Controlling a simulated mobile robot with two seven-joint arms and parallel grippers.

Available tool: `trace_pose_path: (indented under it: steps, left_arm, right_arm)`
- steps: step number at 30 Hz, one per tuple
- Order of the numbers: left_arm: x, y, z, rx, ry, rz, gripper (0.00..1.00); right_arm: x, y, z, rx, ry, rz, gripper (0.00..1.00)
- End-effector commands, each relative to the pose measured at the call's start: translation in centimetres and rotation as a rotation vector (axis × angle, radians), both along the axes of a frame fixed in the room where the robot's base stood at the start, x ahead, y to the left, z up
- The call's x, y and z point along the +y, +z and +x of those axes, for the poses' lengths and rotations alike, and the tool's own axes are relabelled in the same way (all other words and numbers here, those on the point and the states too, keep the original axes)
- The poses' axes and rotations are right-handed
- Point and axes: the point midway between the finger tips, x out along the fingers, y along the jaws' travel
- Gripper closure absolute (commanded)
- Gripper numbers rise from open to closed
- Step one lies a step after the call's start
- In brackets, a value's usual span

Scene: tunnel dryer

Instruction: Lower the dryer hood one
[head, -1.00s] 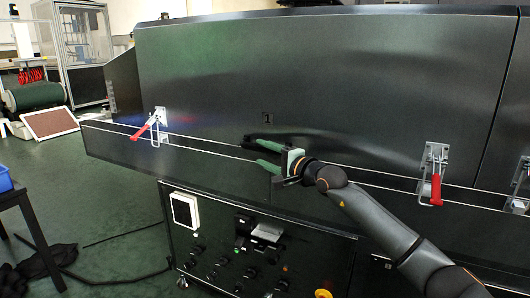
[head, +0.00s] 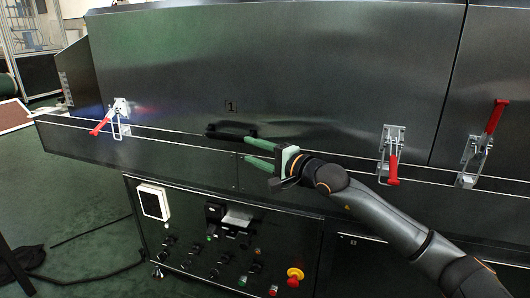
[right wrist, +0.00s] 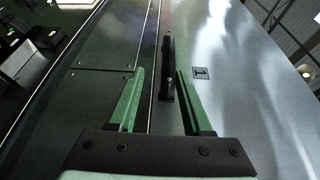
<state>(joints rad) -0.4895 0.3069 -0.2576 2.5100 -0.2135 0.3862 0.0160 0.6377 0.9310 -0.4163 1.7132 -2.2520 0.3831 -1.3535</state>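Dryer hood one (head: 300,60) is the large dark panel marked "1". Its lower edge lies along the top of the dryer's lower body (head: 180,158), with no clear gap showing. Its black bar handle (head: 230,130) is near that edge. My right gripper (head: 244,148) is open and empty, its green fingers just below and right of the handle in the head view. In the right wrist view the handle (right wrist: 167,68) shows ahead, between the open fingers and apart from them. My left gripper is out of view.
Red-handled latches sit at hood one's left (head: 118,112) and right (head: 391,150). Another latch (head: 472,160), red handle up, is on the neighbouring section. A control panel (head: 215,235) with a red emergency button (head: 295,274) is below. Open green floor lies at left.

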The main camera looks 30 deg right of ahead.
Motion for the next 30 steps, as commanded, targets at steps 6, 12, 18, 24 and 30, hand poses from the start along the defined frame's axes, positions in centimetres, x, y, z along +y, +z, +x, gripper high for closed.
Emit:
trace_pose_path:
  steps: [6,12,18,24,30]
  left_arm:
    - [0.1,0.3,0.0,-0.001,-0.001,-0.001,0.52]
    - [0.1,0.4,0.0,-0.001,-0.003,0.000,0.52]
    - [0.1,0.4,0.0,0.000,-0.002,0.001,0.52]
    - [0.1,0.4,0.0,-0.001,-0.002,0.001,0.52]
    - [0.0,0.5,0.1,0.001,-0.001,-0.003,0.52]
  right_arm:
    - [-0.8,0.0,-2.5,0.001,0.000,-0.001,0.50]
    - [-1.0,0.1,-3.5,-0.001,0.002,0.000,0.50]
    - [-1.1,0.2,-3.7,-0.002,0.001,0.001,0.50]
    - [-1.1,0.2,-3.6,-0.003,0.001,0.000,0.50]
    - [-1.1,0.4,-3.6,-0.006,0.002,0.001,0.50]
